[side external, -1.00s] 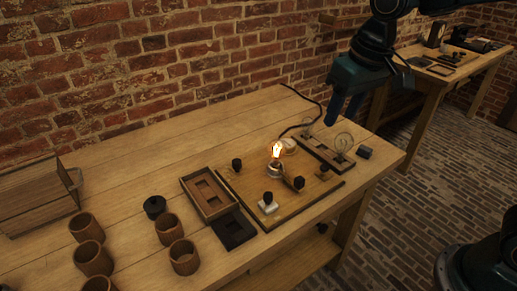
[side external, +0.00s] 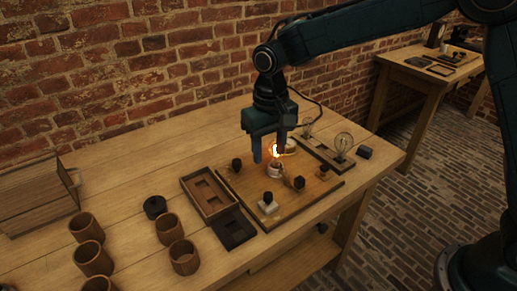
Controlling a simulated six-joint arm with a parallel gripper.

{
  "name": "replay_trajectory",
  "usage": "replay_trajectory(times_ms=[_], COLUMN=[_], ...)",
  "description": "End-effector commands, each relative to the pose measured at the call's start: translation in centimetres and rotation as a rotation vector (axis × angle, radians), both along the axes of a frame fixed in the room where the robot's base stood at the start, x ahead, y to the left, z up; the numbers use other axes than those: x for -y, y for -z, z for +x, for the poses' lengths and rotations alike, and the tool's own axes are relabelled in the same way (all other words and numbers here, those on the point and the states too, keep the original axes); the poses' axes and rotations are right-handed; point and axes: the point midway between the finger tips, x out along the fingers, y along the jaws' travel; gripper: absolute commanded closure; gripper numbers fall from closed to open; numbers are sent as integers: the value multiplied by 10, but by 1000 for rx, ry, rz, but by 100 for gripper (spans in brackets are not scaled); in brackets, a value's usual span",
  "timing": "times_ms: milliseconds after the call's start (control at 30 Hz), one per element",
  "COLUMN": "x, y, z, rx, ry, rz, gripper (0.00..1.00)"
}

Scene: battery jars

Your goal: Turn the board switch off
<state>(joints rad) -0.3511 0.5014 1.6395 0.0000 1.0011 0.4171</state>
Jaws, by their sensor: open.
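The wooden circuit board (side external: 262,223) lies on the bench with a small lit bulb (side external: 276,151) glowing in a socket near its middle. A lever with a dark knob (side external: 299,183) lies just right of the socket; it looks like the switch, but its exact position is too small to tell. A white block with a black knob (side external: 268,203) sits nearer the front. My gripper (side external: 269,156) is open and empty, pointing down above the back of the board. Its fingers appear beside the bulb and partly cover it; the gap in depth is unclear.
A rack with clear bulbs (side external: 327,158) stands right of the board, with a black cable behind. A wooden tray (side external: 207,196) and a dark plate (side external: 234,230) lie to the left. Several wooden jars (side external: 169,229) and a black lid (side external: 155,207) stand further left.

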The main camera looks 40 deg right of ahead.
Motion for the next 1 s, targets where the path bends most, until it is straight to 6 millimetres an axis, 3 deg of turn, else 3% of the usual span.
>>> replay_trajectory(times_ms=[367,1000], x=[0,1], y=[14,105], z=[-1,-1], rx=[-2,-3], ry=[0,0], rz=[-1,-1], gripper=[55,55])
